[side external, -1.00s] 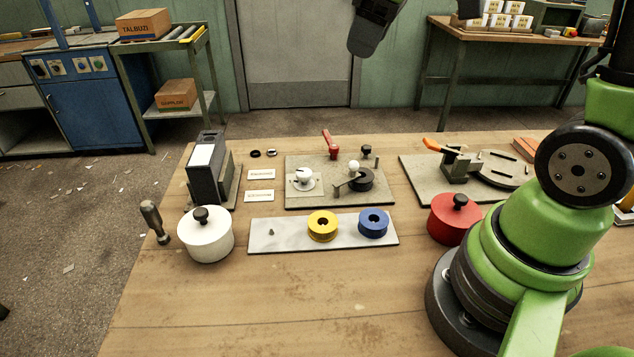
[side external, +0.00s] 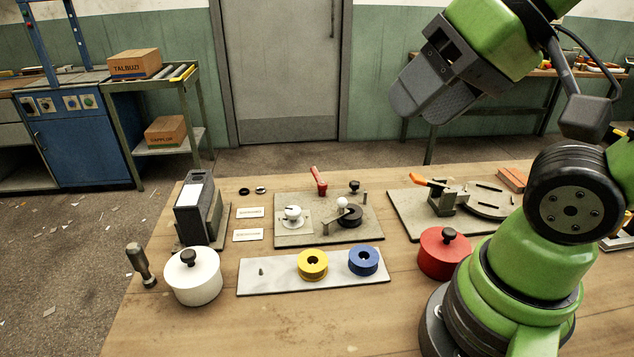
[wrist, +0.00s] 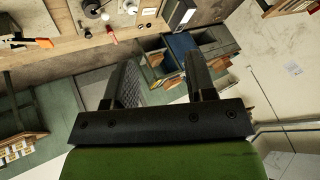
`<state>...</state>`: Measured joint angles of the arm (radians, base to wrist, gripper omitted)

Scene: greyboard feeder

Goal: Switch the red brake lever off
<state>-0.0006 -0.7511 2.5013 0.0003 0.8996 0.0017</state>
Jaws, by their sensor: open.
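The red brake lever (side external: 318,181) stands up, leaning slightly left, at the back of a grey board (side external: 290,240) on the workbench. It also shows near the top of the wrist view (wrist: 111,33). On the same board are a white knob (side external: 293,213) and a dark round spool (side external: 350,216) with a white-balled arm. My gripper (side external: 405,100) is high above and behind the bench, up and to the right of the lever. In the wrist view its two fingers (wrist: 160,82) are apart with nothing between them. It touches nothing.
In front are a plate (side external: 285,277) with yellow (side external: 312,264) and blue (side external: 363,260) spools, a white pot (side external: 193,280) and a red pot (side external: 443,255). A dark box (side external: 194,208) stands left. An orange-handled lever (side external: 426,181) sits right. Air above the board is free.

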